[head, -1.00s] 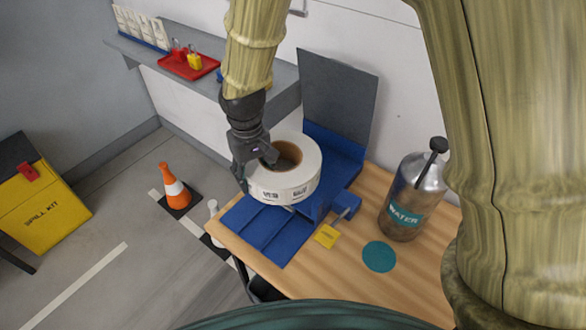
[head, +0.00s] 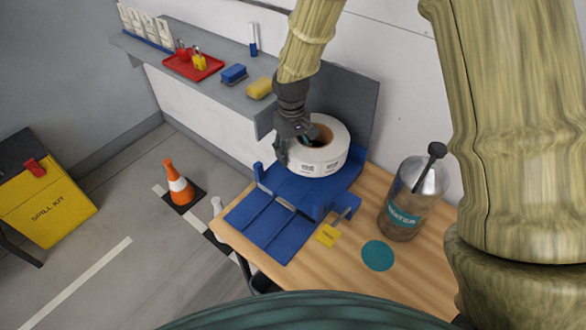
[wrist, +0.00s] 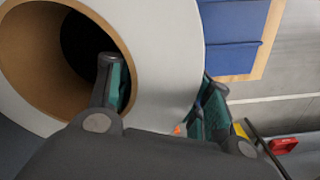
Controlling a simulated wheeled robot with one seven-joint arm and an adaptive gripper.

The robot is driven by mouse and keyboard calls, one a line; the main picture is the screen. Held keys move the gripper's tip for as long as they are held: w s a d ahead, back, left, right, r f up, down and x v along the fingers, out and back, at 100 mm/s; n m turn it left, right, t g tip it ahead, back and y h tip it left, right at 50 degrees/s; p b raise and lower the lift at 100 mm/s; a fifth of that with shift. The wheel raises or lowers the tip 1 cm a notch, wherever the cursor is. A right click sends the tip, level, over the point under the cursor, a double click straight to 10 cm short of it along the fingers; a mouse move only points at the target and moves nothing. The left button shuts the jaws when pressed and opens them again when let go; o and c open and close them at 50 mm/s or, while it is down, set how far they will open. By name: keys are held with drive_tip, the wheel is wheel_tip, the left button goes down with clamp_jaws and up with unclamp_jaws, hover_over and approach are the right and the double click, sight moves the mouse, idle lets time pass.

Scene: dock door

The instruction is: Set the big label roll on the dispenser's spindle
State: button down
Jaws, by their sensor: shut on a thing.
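The big white label roll (head: 322,160) with a brown cardboard core is held by its left side in my gripper (head: 292,150), over the back of the blue dispenser (head: 305,190). In the wrist view, one finger of my gripper (wrist: 160,100) is inside the core and the other is outside the roll wall (wrist: 175,50). The roll's axis looks near upright in the head view. The spindle is not visible; the roll and gripper cover that area. I cannot tell whether the roll touches the dispenser.
A grey shelf (head: 215,88) holds a red tray (head: 193,68), a blue brush and a yellow sponge (head: 259,88).

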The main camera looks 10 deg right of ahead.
sight(292, 143)
drive_tip(key=shift+w+f+p, duration=0.1)
drive_tip(key=shift+f+p, duration=0.3)
drive_tip(key=shift+f, duration=2.45)
wheel_tip(292, 143, down, 3)
drive_tip(key=shift+r+p, duration=0.15)
drive_tip(key=shift+p, duration=0.35)
drive_tip(key=shift+d+f, duration=0.1)
drive_tip(key=shift+f, duration=0.2)
drive_tip(key=shift+w, duration=0.1)
drive_tip(key=c, duration=0.9)
unclamp_jaws()
drive_tip(key=shift+r+b, duration=1.15)
drive_tip(key=shift+r, duration=4.85)
